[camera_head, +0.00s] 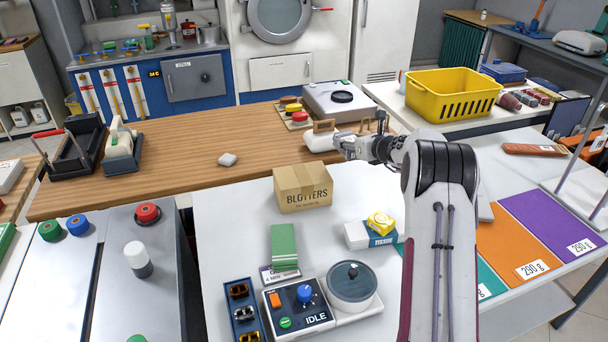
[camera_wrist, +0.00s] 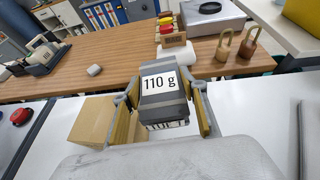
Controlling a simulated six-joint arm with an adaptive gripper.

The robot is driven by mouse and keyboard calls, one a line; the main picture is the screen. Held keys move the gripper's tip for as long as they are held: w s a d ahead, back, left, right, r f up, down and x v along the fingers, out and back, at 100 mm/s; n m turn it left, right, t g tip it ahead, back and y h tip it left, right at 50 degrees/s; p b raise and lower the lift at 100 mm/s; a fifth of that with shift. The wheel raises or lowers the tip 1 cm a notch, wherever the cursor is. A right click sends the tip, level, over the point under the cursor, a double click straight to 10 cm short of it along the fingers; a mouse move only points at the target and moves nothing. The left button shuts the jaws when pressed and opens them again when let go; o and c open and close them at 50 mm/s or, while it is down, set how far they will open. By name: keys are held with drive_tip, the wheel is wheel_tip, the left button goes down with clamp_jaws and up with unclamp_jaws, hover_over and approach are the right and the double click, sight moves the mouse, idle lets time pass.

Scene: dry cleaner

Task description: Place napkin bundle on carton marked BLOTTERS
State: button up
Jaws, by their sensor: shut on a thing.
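The napkin bundle appears to be the dark grey block with a white 110 g label (camera_wrist: 160,82) in the wrist view. My gripper (camera_wrist: 163,106) is shut on it, one finger at each side, and holds it raised. In the head view my gripper (camera_head: 347,146) is behind and right of the carton, near the wooden counter's front edge; the bundle is hard to make out there. The brown carton marked BLOTTERS (camera_head: 302,190) stands closed on the white table, its top bare. In the wrist view the carton (camera_wrist: 88,120) is left of the fingers, partly hidden.
A green stack (camera_head: 283,245), a control box marked IDLE (camera_head: 297,306) and a round-topped device (camera_head: 352,283) stand in front of the carton. A white box with a yellow item (camera_head: 370,236) is to its right. A white roll (camera_head: 321,143) lies on the counter behind my gripper.

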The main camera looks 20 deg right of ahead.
drive_tip(key=a+r+n+y, duration=0.2)
drive_tip(key=a+r, duration=0.2)
drive_tip(key=a, duration=0.7)
drive_tip(key=n+g+y, duration=0.1)
drive_tip(key=n+y, duration=0.1)
hover_over(297, 183)
drive_tip(key=shift+r, duration=0.25)
drive_tip(key=shift+w+f, duration=0.1)
drive_tip(key=shift+f, duration=3.05)
drive_tip(key=shift+f, duration=1.9)
drive_tip(key=shift+f, duration=0.1)
